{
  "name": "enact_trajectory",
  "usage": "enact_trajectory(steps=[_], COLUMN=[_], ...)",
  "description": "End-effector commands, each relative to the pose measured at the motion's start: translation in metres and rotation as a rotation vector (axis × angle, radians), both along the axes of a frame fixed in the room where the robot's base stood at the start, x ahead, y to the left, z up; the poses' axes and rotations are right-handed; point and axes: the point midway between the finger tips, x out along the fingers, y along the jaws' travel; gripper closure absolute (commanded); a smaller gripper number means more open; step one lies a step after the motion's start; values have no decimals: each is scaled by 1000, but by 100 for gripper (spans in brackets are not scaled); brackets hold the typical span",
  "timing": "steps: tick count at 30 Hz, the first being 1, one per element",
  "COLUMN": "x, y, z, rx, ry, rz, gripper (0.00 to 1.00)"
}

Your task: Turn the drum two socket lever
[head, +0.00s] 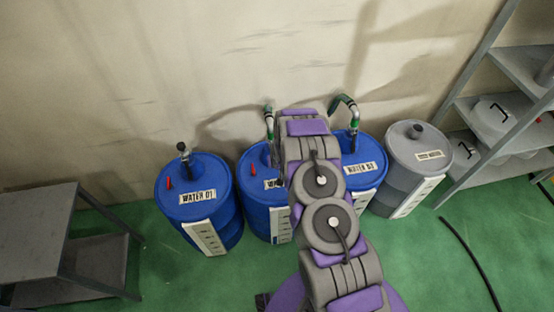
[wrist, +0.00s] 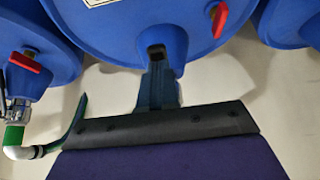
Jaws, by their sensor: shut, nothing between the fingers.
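The wrist view looks upside down, with the wall at the bottom. A blue drum (wrist: 120,35), apparently drum two, fills its top middle. Its red socket lever (wrist: 219,18) is at the upper right. My gripper (wrist: 158,68) is shut and empty, its fingers reaching over the edge of the drum top, left of and below the lever and apart from it. In the head view my gripper is hidden behind my arm.
Drum WATER 01 (head: 190,180) stands left; WATER 03 (head: 366,150) and a grey drum (head: 415,160) stand right. Green-banded pipes rise at the middle drums, one (wrist: 14,135) near my gripper. A grey table (head: 35,230) and shelf (head: 490,115) flank them.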

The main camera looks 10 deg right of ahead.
Motion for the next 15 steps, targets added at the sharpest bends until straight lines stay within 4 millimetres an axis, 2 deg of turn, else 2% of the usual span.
enact_trajectory(steps=[15], x=[-5], y=[0], z=[-36], rx=[0], ry=[-302], rz=[0], gripper=[100])
